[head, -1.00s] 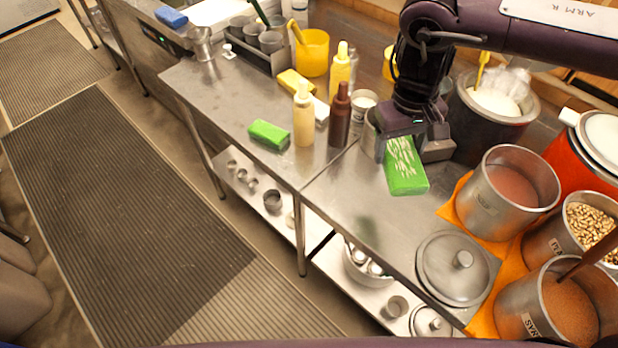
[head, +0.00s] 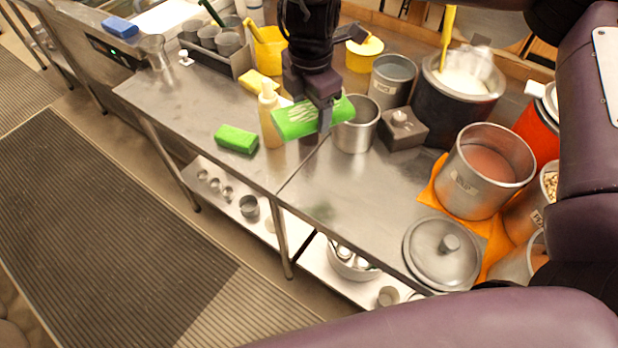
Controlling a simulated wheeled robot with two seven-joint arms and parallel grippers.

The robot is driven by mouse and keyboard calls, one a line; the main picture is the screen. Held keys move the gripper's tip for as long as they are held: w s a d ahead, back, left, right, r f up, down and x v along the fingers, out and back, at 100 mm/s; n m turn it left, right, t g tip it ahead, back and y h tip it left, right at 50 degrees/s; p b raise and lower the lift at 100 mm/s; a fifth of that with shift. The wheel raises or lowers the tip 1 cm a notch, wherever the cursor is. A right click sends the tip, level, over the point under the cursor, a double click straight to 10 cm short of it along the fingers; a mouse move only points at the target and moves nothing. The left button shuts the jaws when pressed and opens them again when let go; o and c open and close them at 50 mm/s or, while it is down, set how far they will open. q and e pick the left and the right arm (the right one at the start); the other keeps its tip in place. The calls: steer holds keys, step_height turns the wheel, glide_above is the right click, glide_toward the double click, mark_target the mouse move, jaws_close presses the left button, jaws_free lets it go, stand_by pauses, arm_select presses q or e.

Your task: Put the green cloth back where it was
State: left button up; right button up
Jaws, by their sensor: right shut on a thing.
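A green cloth (head: 296,121) with whitish marks is held in my right gripper (head: 325,118). A second green block-like piece (head: 236,139), perhaps another folded cloth, lies flat on the steel counter to the left, apart from the gripper. My left gripper is not in view.
A cream bottle (head: 269,122) stands just left of the held cloth, a steel pot (head: 356,132) just right. A grey box (head: 404,129) stands farther right. The front counter (head: 335,195) is clear, left of a round lid (head: 437,262).

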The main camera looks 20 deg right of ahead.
steer(key=shift+w+a+n, duration=0.15)
steer(key=shift+a+n, duration=0.05)
steer(key=shift+n, duration=0.5)
step_height(320, 180, down, 15)
steer(key=shift+f+b, duration=0.1)
steer(key=shift+b, duration=0.7)
steer(key=shift+f+b, duration=0.3)
steer(key=shift+f, duration=2.05)
steer(key=shift+f, duration=0.1)
steer(key=o, duration=1.3)
